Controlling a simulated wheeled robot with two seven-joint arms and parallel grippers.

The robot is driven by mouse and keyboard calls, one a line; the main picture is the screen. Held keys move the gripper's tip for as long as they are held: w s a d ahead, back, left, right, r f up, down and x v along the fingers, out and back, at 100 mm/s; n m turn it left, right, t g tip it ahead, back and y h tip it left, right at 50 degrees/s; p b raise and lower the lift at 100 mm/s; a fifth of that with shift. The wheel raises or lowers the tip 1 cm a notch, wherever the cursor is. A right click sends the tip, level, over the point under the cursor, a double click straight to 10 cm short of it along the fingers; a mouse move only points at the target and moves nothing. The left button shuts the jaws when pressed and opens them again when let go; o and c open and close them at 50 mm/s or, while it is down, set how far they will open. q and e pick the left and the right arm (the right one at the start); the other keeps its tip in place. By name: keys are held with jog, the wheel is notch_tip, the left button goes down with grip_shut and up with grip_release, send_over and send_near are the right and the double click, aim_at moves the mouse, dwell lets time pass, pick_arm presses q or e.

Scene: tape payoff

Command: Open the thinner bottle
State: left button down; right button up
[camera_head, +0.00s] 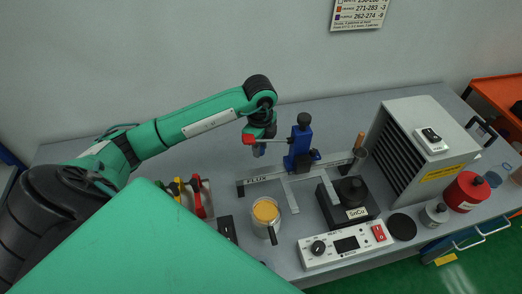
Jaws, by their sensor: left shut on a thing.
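A red bottle (467,191) with a dark cap and pale label stands at the right of the bench. A smaller grey bottle (437,213) with a dark top stands just left of it. Which one is the thinner bottle I cannot tell, as the labels are too small to read. My left gripper (259,146) is well away from both, above the bench left of the blue stand. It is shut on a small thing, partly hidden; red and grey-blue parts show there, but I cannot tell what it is. My right gripper is out of view.
A blue stand (301,145) on a rail labelled FLUX, a jar with yellow contents (266,211), a dark SnCu pot (349,208) and a control box (347,244) fill the middle. A louvred grey unit (415,150) rises behind the bottles. The bench's back left is clear.

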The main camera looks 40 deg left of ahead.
aim_at(260, 162)
pick_arm(q)
notch_tip(260, 162, down, 4)
jog(key=shift+r, duration=0.25)
notch_tip(260, 162, down, 4)
jog(key=shift+r+p, duration=0.1)
jog(key=shift+p, duration=0.55)
jog(key=shift+f, duration=0.3)
jog(key=shift+f, duration=0.25)
jog(key=c, duration=1.2)
grip_release()
jog(key=shift+r, duration=0.1)
jog(key=shift+o, duration=0.2)
